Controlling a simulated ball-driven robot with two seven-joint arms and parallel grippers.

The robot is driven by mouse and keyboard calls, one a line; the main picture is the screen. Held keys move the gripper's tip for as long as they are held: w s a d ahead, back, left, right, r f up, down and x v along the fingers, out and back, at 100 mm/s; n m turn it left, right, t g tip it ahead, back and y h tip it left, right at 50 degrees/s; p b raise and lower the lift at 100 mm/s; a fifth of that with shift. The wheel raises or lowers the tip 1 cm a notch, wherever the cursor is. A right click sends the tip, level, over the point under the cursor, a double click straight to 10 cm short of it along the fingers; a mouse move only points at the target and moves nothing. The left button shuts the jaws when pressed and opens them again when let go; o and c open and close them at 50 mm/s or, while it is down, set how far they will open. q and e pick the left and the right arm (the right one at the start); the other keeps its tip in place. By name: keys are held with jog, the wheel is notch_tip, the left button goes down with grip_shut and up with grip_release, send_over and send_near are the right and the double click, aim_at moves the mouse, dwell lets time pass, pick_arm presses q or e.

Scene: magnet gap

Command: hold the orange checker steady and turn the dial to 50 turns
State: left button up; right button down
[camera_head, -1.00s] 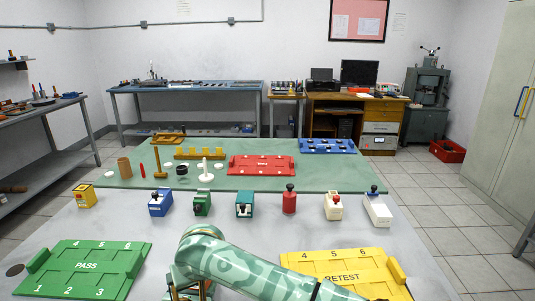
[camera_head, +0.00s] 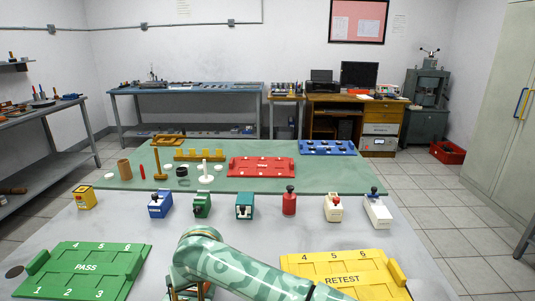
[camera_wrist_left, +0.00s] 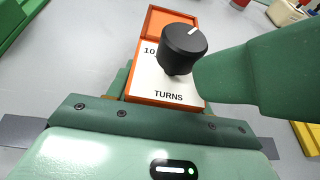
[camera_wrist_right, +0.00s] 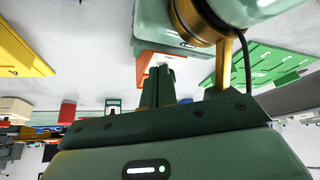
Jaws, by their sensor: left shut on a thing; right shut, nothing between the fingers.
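The orange checker (camera_wrist_left: 142,83) fills the middle of the left wrist view, with a white face marked 10 and TURNS. Its black dial (camera_wrist_left: 184,48) has a white line pointing to the upper right. My left gripper (camera_wrist_left: 160,95) is shut on the checker, its fingers low beside the body and mostly hidden. My right gripper (camera_wrist_right: 158,75) is shut and empty, its fingertips near the orange checker (camera_wrist_right: 144,66). A dark green finger reaches close to the dial from the right in the left wrist view; I cannot tell whether it touches. In the head view my arm hides most of the checker.
A green PASS tray (camera_head: 85,268) lies at the left and a yellow RETEST tray (camera_head: 345,270) at the right. Several checkers, among them a blue one (camera_head: 160,204) and a red one (camera_head: 289,203), stand in a row behind my arm. A green mat (camera_head: 330,178) lies beyond.

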pick_arm(q)
jog(key=shift+f, duration=0.1)
pick_arm(e)
jog(key=shift+a, duration=0.15)
jog(key=shift+s, duration=0.1)
notch_tip(320, 180, up, 6)
jog(key=shift+s+d, duration=0.2)
jog(key=shift+s, duration=0.1)
dwell(0.4)
pick_arm(q)
jog(key=shift+s, duration=0.1)
jog(key=o, duration=1.2)
